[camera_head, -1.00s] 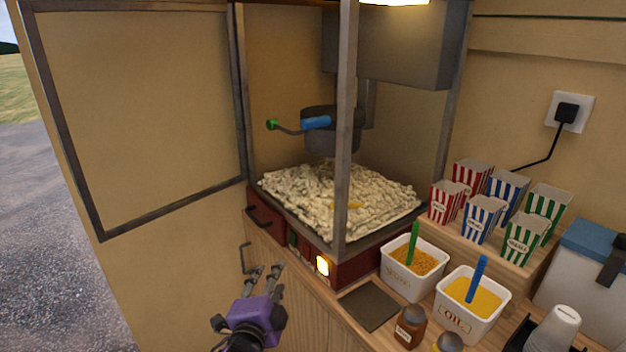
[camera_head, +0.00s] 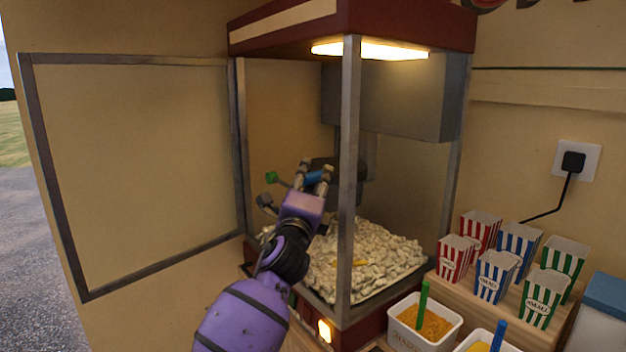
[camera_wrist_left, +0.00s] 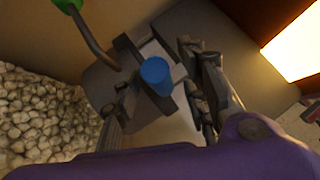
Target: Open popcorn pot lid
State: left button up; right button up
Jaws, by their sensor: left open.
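The dark popcorn pot (camera_head: 342,164) hangs inside the popcorn machine, mostly hidden behind my left gripper in the head view. A blue handle (camera_head: 315,178) shows at the pot, and a green-tipped crank (camera_head: 271,177) sticks out to its left. My left gripper (camera_head: 316,168) is inside the machine at the blue handle. In the left wrist view the blue handle (camera_wrist_left: 156,74) lies between the two open fingers (camera_wrist_left: 162,95), and the green tip (camera_wrist_left: 66,4) is at the top left. Whether the fingers touch the handle cannot be told. My right gripper is not in view.
Popcorn (camera_head: 375,250) heaps on the machine's floor below the gripper. A metal corner post (camera_head: 348,150) stands just right of my arm. The open door (camera_head: 140,165) is at the left. Striped cartons (camera_head: 495,277) and a white tub (camera_head: 447,341) stand right.

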pick_arm(q)
jog(key=shift+w+d+r, duration=0.1)
jog(key=shift+w+r, duration=0.05)
jog(key=shift+w, duration=0.4)
grip_shut()
